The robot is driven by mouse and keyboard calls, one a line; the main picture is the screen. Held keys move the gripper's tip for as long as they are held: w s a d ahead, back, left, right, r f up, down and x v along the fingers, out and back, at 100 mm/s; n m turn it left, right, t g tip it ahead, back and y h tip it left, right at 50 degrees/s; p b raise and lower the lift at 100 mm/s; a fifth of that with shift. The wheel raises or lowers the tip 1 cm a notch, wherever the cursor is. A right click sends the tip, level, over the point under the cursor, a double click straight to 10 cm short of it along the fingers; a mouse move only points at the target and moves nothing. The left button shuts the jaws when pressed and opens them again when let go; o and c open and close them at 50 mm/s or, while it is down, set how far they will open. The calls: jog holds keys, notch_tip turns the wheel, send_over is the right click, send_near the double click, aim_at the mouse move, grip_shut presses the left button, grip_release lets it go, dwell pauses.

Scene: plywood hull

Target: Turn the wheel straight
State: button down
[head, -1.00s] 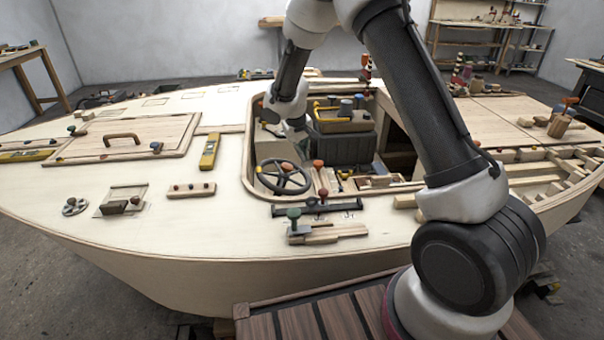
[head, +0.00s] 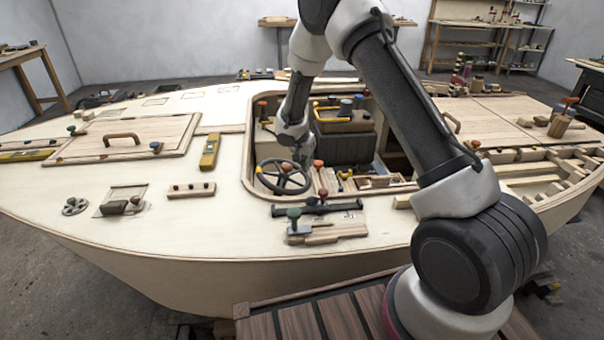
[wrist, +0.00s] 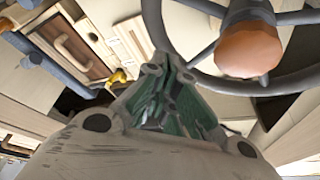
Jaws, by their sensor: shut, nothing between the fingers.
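The dark steering wheel (head: 272,188) stands at the front left of the open cockpit, its orange-topped hub in the middle. In the wrist view its rim and spokes (wrist: 285,85) fill the upper right, with the orange hub cap (wrist: 248,50) close to the camera. My gripper (head: 302,160) is at the wheel's right side in the head view, near the rim. In the wrist view my gripper (wrist: 170,70) is shut and empty, its tips beside the rim. I cannot tell whether they touch it. Parts of the wheel lie outside the wrist view.
A clamp with an orange knob (head: 318,164) stands just right of the wheel. A grey box with yellow handles (head: 345,145) is behind. The deck left of the cockpit has clear patches.

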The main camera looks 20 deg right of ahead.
aim_at(302, 172)
jog(key=shift+s+a+f, duration=1.1)
jog(key=shift+s+a, duration=0.1)
